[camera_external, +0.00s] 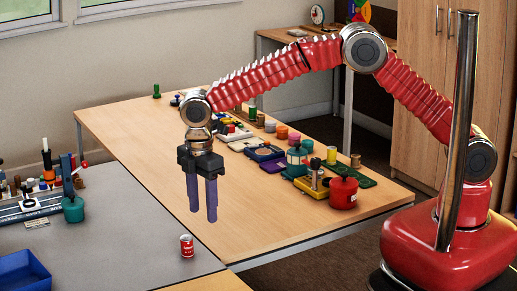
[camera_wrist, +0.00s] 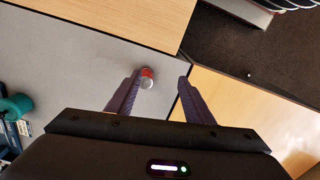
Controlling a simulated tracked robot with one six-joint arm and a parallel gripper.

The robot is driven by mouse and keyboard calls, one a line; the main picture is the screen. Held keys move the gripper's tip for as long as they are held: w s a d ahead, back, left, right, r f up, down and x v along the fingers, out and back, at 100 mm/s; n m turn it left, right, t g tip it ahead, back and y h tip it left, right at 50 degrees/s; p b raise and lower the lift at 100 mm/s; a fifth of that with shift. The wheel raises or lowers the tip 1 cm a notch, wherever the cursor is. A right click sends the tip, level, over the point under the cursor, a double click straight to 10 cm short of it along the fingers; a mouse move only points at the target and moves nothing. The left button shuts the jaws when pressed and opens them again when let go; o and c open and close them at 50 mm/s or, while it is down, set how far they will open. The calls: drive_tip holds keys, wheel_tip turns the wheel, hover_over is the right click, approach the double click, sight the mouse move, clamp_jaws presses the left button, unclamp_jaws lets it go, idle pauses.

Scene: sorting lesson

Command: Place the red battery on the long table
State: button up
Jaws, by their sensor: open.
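The red battery (camera_external: 187,246) is a small upright red cylinder with a white-and-red label and a pale top. It stands on the grey-topped table near its front right corner. It also shows in the wrist view (camera_wrist: 148,73), between my finger tips in the picture and closer to the left finger. My gripper (camera_external: 203,216) is open and empty, with its purple fingers pointing down. It hangs above the tabletop near the battery, apart from it. The long table (camera_external: 150,130) has a light wood top and stands behind and to the right of the grey table.
Several containers, including a red canister (camera_external: 343,193) and a green-and-white pot (camera_external: 297,160), line the long table's right side. Its left half is mostly bare. A teal pot (camera_external: 73,208), a rack (camera_external: 32,205) and a blue tray (camera_external: 25,272) occupy the grey table's left.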

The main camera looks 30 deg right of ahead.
sight(186, 237)
drive_tip(key=shift+w+a+r+n+y, duration=0.1)
drive_tip(key=shift+w+a+r+n, duration=0.2)
drive_tip(key=shift+a+r+n, duration=0.45)
drive_tip(key=shift+w+a+r+n+y, duration=0.1)
drive_tip(key=shift+w+a+r+n, duration=0.3)
drive_tip(key=shift+a+n, duration=0.4)
drive_tip(key=shift+w+a+r+n+y, duration=0.1)
drive_tip(key=shift+w+a+r+n, duration=0.15)
drive_tip(key=shift+a+r+n, duration=0.55)
drive_tip(key=shift+d+f, duration=0.25)
drive_tip(key=shift+f, duration=0.1)
wheel_tip(186, 237, down, 8)
drive_tip(key=shift+w+a+f, duration=0.1)
drive_tip(key=shift+w+f, duration=0.05)
drive_tip(key=shift+f, duration=0.05)
drive_tip(key=shift+f, duration=0.1)
drive_tip(key=shift+f, duration=2.5)
drive_tip(key=shift+c, duration=0.4)
